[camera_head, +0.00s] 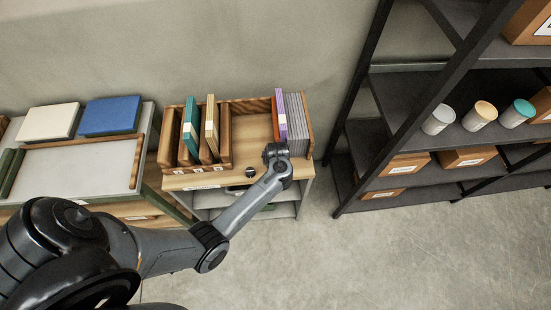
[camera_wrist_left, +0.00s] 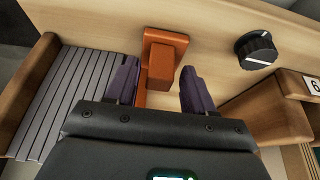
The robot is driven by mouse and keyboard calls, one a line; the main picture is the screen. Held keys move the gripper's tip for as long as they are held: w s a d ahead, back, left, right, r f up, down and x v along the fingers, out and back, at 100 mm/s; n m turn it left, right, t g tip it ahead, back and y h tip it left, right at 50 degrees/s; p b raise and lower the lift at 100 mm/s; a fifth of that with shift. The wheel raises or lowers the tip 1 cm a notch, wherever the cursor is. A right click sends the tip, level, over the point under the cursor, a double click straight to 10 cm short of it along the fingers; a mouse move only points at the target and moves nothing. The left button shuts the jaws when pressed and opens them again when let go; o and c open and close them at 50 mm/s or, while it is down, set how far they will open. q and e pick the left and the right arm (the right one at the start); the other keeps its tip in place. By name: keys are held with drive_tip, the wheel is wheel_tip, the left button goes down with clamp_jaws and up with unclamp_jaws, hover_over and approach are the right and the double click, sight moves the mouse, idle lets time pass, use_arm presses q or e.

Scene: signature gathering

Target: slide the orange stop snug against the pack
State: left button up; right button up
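The grey pack (camera_head: 297,125) stands upright at the right end of the wooden rack, with a purple upright piece (camera_head: 281,100) at its left side. In the left wrist view the pack (camera_wrist_left: 75,95) shows as grey slats. The orange stop (camera_wrist_left: 165,55) is a small block on an upright stem; in the head view only an orange sliver shows beside the purple piece. My left gripper (camera_wrist_left: 158,78) is open, with one dark purple finger on each side of the stop. The pack-side finger hides the gap between stop and pack. In the head view the wrist (camera_head: 277,155) covers the fingers. My right gripper is not in view.
A black knob (camera_wrist_left: 256,50) sits on the rack's front board, to the right of the stop. Wooden dividers with teal (camera_head: 191,125) and tan (camera_head: 212,120) pieces stand at the rack's left. A dark shelf unit (camera_head: 385,110) rises to the right.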

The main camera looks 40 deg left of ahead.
use_arm(q)
drive_tip(key=shift+r, duration=0.1)
drive_tip(key=shift+d+r, duration=0.1)
drive_tip(key=shift+r, duration=0.15)
drive_tip(key=p+v, duration=0.4)
drive_tip(key=v, duration=0.6)
drive_tip(key=shift+p, duration=0.35)
drive_tip(key=shift+s, duration=0.1)
